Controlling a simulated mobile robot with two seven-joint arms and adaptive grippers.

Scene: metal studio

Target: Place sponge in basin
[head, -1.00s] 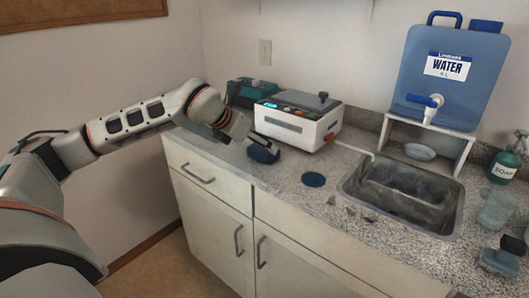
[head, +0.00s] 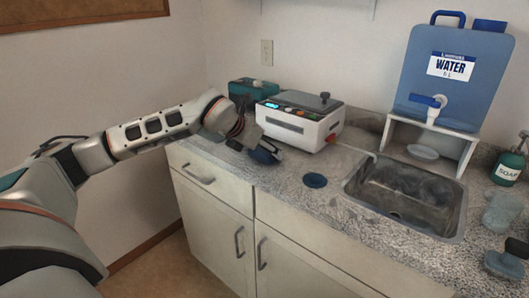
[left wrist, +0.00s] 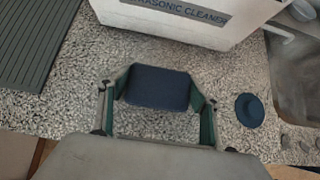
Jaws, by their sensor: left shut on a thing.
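The sponge (head: 265,153) is a dark blue block on the speckled counter, in front of the white ultrasonic cleaner. It also shows in the left wrist view (left wrist: 158,87), between the two fingers. My left gripper (left wrist: 158,97) is shut on it, with one finger at each side. In the head view the gripper (head: 262,150) partly hides the sponge. I cannot tell whether the sponge touches the counter. The basin (head: 375,213) is a grey metal sink set into the counter to the right, empty as far as I see. My right gripper is not in view.
The ultrasonic cleaner (head: 297,128) stands just behind the sponge. A dark blue disc (head: 315,180) lies between sponge and basin. A water tank (head: 452,85) on a white stand (head: 466,140) is behind the basin. A soap bottle (head: 509,168) and a glass (head: 500,212) stand right.

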